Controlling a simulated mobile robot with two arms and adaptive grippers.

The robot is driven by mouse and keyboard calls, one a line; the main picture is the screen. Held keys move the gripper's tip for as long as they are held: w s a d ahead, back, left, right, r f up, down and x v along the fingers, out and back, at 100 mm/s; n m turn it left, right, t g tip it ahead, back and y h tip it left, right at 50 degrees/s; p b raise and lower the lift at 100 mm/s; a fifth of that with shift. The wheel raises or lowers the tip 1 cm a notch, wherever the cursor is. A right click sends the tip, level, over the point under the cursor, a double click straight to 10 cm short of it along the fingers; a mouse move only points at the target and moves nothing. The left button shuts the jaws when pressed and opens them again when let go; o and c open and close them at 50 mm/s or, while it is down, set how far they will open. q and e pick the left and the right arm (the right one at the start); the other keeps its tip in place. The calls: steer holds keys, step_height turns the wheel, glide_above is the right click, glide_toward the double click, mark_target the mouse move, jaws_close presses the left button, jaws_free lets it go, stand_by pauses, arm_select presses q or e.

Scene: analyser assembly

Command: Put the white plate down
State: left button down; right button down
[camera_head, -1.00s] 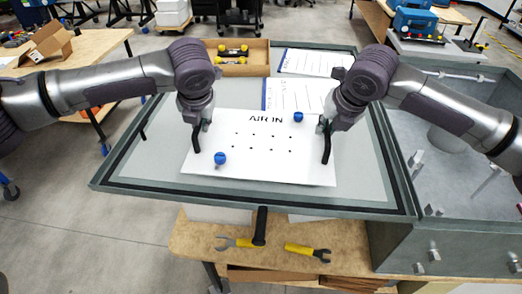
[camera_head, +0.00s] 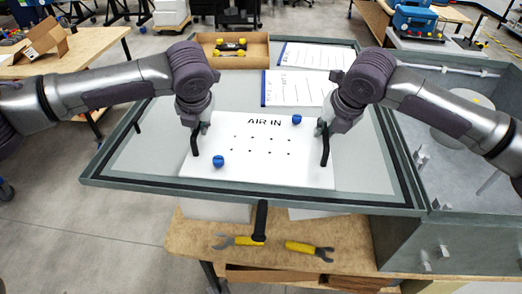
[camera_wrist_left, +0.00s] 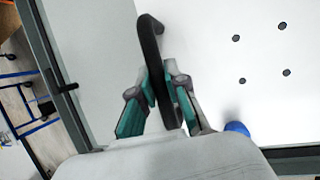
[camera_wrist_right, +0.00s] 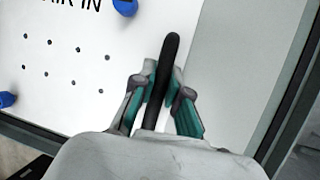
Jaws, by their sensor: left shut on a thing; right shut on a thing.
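The white plate (camera_head: 262,172) is marked AIR IN and has rows of small holes, two blue knobs and a black handle at each side. It lies over the grey panel of the dark-framed lid (camera_head: 130,180); I cannot tell if it touches the panel. My left gripper (camera_head: 195,128) is shut on the plate's left handle (camera_wrist_left: 152,60). My right gripper (camera_head: 324,128) is shut on its right handle (camera_wrist_right: 163,80). The plate also fills much of the left wrist view (camera_wrist_left: 220,40) and the right wrist view (camera_wrist_right: 85,30).
Two white sheets with lines (camera_head: 318,56) lie behind the plate. A wooden tray (camera_head: 258,54) with yellow and black parts stands at the back. Yellow-handled tools (camera_head: 308,248) lie on the wooden bench (camera_head: 345,245) in front. An open grey cabinet (camera_head: 440,140) is at right.

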arm_select(q)
steer(key=shift+w+a+f, duration=0.1)
steer(key=shift+a+f, duration=0.15)
steer(key=shift+f, duration=0.15)
arm_select(e)
steer(key=shift+w+d+f, duration=0.15)
steer(key=shift+d+f, duration=0.1)
steer(key=shift+f, duration=0.15)
arm_select(q)
steer(key=c, duration=1.6)
jaws_free()
steer(key=shift+f+b, duration=0.15)
steer(key=shift+b, duration=0.2)
steer(key=shift+c, duration=0.2)
arm_select(e)
steer(key=c, duration=1.6)
jaws_free()
steer(key=shift+f, duration=0.2)
steer(key=shift+c, duration=0.2)
arm_select(q)
steer(key=o, duration=0.5)
steer(key=shift+s+d+r, duration=0.1)
steer(key=shift+s+r, duration=0.1)
steer(key=shift+c, duration=0.2)
arm_select(e)
steer(key=o, duration=0.5)
steer(key=shift+s+r, duration=0.2)
steer(key=shift+s, duration=0.05)
steer(key=shift+c, duration=0.2)
steer(key=shift+a, duration=0.1)
